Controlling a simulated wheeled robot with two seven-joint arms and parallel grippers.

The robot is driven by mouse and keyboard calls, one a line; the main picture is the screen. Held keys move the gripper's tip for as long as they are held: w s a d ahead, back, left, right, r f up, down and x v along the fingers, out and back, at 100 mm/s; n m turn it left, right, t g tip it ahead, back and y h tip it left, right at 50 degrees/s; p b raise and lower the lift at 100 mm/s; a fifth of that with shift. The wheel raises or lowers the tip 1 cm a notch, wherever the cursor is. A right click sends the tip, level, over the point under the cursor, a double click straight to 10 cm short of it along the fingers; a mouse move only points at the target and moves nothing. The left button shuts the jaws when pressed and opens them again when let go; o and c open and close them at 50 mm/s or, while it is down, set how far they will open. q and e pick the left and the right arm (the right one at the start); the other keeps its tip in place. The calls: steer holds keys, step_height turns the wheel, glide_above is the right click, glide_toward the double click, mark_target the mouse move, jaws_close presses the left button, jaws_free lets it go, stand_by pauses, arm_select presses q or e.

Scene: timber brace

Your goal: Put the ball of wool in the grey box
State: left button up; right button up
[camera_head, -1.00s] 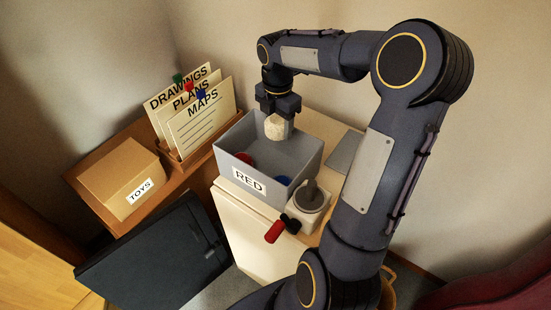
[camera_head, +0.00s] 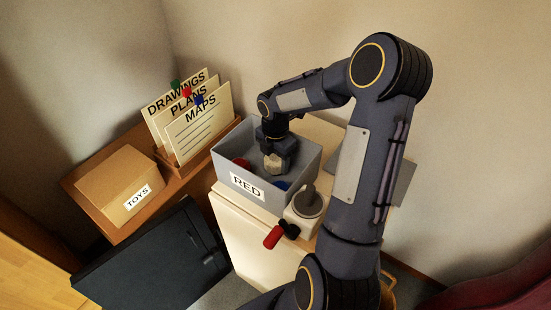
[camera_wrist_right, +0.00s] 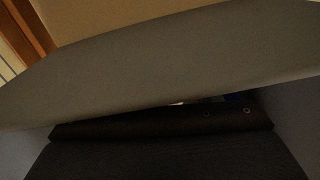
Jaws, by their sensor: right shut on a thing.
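The grey box (camera_head: 237,185), labelled RED, stands on a pale cabinet top in the head view. My right gripper (camera_head: 277,158) points down inside the box opening. It is shut on the cream ball of wool (camera_head: 276,165), which sits below the rim level, partly hidden by the fingers. I cannot tell whether the ball touches the box floor. The right wrist view mostly shows a grey surface, probably the box wall, and a dark part of my gripper; the ball does not show there. My left gripper is not in view.
A red thing (camera_head: 241,163) and a blue thing (camera_head: 281,186) lie in the box. A TOYS carton (camera_head: 118,184) and a file rack (camera_head: 196,155) are on the left.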

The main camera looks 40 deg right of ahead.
mark_target(275, 156)
steer(key=shift+f, duration=0.2)
steer(key=o, duration=1)
steer(key=shift+r, duration=0.1)
step_height(275, 156, up, 12)
steer(key=s+a+r+m+t+y, duration=0.1)
steer(key=s+a+m+t, duration=0.1)
steer(key=s+a+m, duration=0.3)
steer(key=s+a+r+m+t+y, duration=0.1)
steer(key=s+a+m, duration=0.5)
steer(key=m, duration=0.3)
steer(key=s+a+r+m+t+y, duration=0.1)
steer(key=s+a+m+t, duration=0.1)
steer(key=s+a+m, duration=0.4)
steer(key=shift+s+r+m+t+y, duration=0.2)
steer(key=shift+s+m, duration=0.1)
steer(key=shift+s, duration=0.25)
steer(key=shift+s+r+m+t+y, duration=0.1)
steer(key=shift+s+r+m+y, duration=0.15)
steer(key=shift+s, duration=0.3)
